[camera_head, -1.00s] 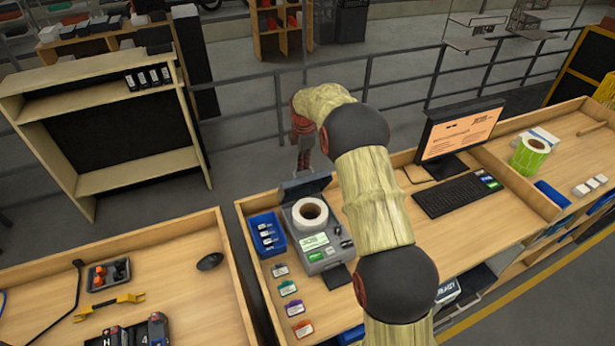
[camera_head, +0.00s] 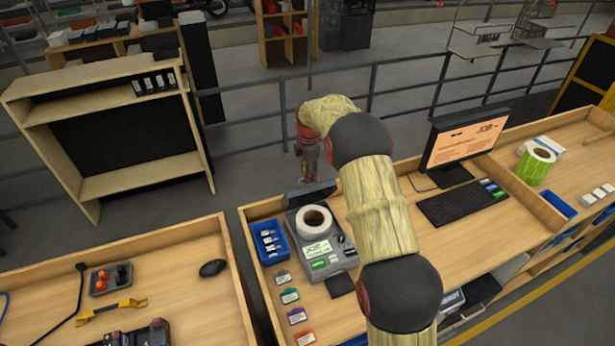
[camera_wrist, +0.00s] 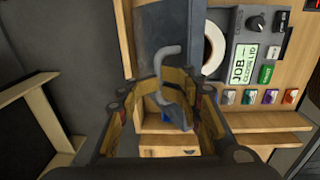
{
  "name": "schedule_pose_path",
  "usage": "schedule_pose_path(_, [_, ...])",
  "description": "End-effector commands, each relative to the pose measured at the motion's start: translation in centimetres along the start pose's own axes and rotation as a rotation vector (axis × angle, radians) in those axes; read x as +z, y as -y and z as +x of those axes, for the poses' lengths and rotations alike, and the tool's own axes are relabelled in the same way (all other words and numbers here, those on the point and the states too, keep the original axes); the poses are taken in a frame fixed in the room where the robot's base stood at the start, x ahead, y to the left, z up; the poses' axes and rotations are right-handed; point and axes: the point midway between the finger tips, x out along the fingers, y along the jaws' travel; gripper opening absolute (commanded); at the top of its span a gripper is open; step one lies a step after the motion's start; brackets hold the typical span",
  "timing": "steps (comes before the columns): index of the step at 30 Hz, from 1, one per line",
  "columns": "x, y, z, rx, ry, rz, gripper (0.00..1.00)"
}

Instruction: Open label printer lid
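The grey label printer (camera_head: 340,255) stands on the wooden workbench, with a white label roll (camera_head: 314,219) exposed in its top. Its dark lid (camera_head: 312,193) is swung up and back at the rear edge. In the wrist view the lid (camera_wrist: 178,112) and its curved grey handle (camera_wrist: 163,62) show between my fingers, beside the roll (camera_wrist: 213,45). My gripper (camera_wrist: 168,104) has its fingers spread apart around the handle and lid; I see no clear grip. In the head view my gripper (camera_head: 309,165) is behind the printer, partly hidden by my arm.
A blue bin (camera_head: 269,241) stands left of the printer, with several coloured cards in front. A monitor (camera_head: 464,146) and keyboard (camera_head: 462,202) are to the right. A railing runs behind the bench; a shelf (camera_head: 110,125) stands at the back left.

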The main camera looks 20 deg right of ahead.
Motion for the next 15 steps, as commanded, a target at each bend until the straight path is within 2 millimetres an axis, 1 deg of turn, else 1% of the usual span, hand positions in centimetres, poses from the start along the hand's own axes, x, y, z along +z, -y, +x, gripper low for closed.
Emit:
schedule_pose_path(2, [-0.1,0.0,0.1,-0.004,-0.001,0.0,0.26])
schedule_pose_path(15, [0.0,-2.3,-2.0,0.0,0.0,0.0,0.26])
